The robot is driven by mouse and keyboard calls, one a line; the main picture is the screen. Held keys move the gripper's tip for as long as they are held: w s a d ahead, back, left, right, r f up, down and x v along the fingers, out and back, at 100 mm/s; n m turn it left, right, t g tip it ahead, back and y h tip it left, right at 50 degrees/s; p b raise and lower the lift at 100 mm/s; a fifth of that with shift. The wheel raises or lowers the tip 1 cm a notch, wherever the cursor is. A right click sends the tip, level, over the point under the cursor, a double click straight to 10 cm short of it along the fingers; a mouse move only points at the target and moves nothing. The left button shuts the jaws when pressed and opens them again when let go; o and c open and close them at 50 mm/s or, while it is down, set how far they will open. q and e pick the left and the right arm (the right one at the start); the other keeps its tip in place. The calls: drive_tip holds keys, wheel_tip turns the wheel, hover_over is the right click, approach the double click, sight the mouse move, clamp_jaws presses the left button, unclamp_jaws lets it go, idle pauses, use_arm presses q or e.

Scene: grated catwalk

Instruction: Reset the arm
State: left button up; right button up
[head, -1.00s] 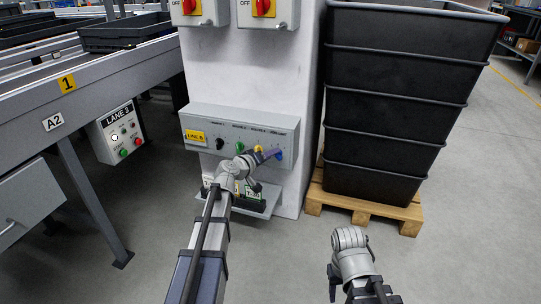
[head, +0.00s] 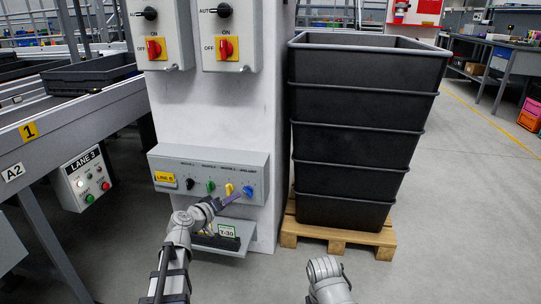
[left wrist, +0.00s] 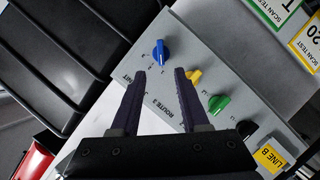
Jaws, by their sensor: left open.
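My left gripper (head: 232,198) is open and empty. It is in front of the lower part of the grey LINE B panel (head: 168,163), just below and left of the blue knob. In the left wrist view its two dark fingers (left wrist: 160,74) are spread apart, pointing at the panel, with nothing between them. The panel carries a black knob (head: 190,183), a green knob (head: 210,186), a yellow knob (head: 229,189) and a blue knob (head: 248,191). My right arm (head: 327,277) shows only in part at the bottom edge; its gripper is out of view.
Stacked black crates (head: 355,145) stand on a wooden pallet (head: 340,238) right of the white pillar (head: 205,115). Switch boxes (head: 228,38) hang above the panel. A tray with a T-30 label (head: 227,231) is below it. A conveyor (head: 75,110) runs along the left.

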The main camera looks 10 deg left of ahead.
use_arm(q)
drive_tip(key=s+d+f+m+g+p, duration=0.1)
drive_tip(key=s+d+m+g+p, duration=0.35)
drive_tip(key=s+d, duration=0.4)
drive_tip(key=s+d+f+m+g+p, duration=0.1)
drive_tip(key=s+d+m+g+p, duration=0.3)
drive_tip(key=d, duration=0.8)
drive_tip(key=s+r+m+g+y+p, duration=0.15)
drive_tip(key=s+g+y+p, duration=0.5)
drive_tip(key=s, duration=0.85)
wheel_tip(320, 180, up, 38)
drive_tip(key=p, duration=3.8)
drive_tip(key=shift+s+a+t, duration=0.15)
drive_tip(key=shift+s+t, duration=0.2)
drive_tip(key=shift+t, duration=0.05)
drive_tip(key=shift+h, duration=0.25)
